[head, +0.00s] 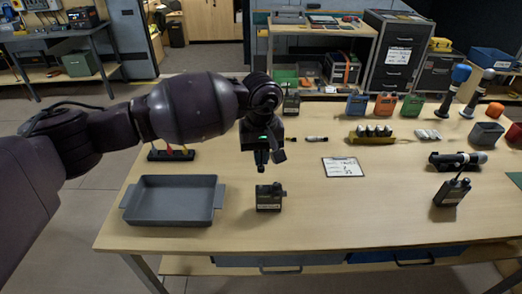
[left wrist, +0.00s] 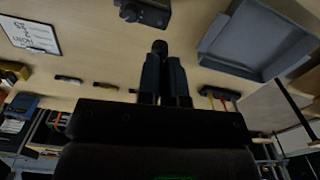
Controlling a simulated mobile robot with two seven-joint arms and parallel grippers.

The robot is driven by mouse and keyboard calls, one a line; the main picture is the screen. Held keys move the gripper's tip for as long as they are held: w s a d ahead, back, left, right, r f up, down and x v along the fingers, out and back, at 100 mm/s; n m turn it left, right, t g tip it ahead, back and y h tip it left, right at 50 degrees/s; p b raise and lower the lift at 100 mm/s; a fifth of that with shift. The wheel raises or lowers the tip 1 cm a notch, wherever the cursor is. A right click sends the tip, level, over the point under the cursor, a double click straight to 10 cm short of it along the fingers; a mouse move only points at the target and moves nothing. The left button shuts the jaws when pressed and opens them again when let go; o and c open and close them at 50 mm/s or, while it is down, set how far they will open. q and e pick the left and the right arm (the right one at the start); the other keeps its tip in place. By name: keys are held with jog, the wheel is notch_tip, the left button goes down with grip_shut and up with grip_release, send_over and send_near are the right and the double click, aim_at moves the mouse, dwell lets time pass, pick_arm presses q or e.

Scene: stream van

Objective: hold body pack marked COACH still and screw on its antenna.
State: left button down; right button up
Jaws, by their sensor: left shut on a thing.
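A small dark body pack (head: 268,199) stands on the table in front of my left gripper; its label is too small to read. It also shows at the top of the left wrist view (left wrist: 148,13). My left gripper (head: 262,158) points down above and behind this pack, apart from it. Its fingers are shut on a small dark piece, likely the antenna (left wrist: 159,47), whose rounded end sticks out past the fingertips. Most of the piece is hidden between the fingers. My right gripper is in neither view.
A grey tray (head: 172,201) stands at the left. A second pack with an upright antenna (head: 452,191) stands at the right, near a black cylinder (head: 457,160). A clipboard (head: 342,167) lies mid-table. Coloured pouches (head: 385,104) line the back. The front middle is clear.

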pick_arm(q)
jog(key=shift+f, duration=1.7)
jog(key=shift+r, duration=0.7)
